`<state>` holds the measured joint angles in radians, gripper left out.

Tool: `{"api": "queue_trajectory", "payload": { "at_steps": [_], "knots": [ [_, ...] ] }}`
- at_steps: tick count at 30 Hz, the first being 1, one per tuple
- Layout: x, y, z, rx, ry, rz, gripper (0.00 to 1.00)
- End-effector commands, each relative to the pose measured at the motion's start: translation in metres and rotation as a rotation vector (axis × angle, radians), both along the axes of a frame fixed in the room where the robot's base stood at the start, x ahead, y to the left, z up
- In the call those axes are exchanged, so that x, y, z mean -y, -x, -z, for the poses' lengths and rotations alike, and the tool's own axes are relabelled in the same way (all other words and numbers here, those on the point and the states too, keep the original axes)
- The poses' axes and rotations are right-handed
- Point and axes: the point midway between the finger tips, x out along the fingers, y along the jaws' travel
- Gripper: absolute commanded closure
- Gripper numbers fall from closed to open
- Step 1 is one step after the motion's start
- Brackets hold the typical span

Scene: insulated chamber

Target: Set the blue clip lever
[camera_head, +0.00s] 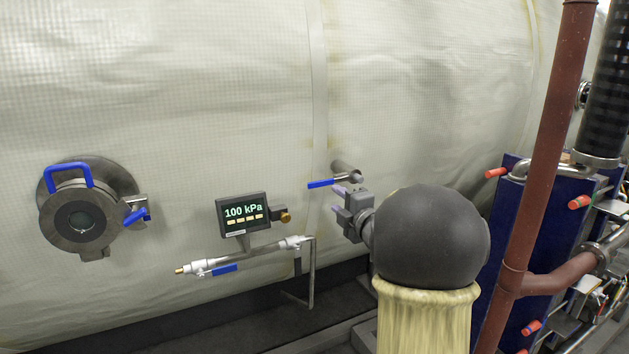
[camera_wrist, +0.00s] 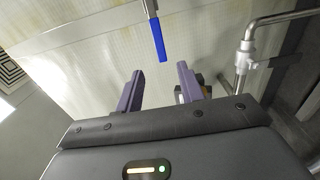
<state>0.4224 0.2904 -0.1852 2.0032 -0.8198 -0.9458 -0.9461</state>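A short blue lever (camera_head: 323,184) sticks out to the left from a grey pipe stub on the insulated wall in the head view. It also shows at the top of the wrist view (camera_wrist: 159,40), beyond the fingertips and between their lines. My gripper (camera_head: 338,200) is just below and right of it, with its purple fingers apart and nothing between them. The fingers also show apart in the wrist view (camera_wrist: 160,80). A second blue lever (camera_head: 135,216) sits on a small clip at the right side of the round hatch. I cannot tell which lever the task names.
The round hatch (camera_head: 80,221) has a blue handle (camera_head: 68,177) on top. A display (camera_head: 244,212) reading 100 kPa stands above a thin pipe with another blue lever (camera_head: 225,269). A red-brown pipe (camera_head: 540,150) and a blue unit (camera_head: 545,225) stand at the right.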

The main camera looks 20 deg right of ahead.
Motion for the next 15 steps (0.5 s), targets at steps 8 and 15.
{"api": "queue_trajectory", "payload": {
  "at_steps": [8,15],
  "knots": [
    [-0.002,-0.051,-0.002,-0.001,-0.001,-0.001,0.62],
    [-0.004,-0.093,-0.002,-0.002,0.0,-0.001,0.62]
  ]
}}
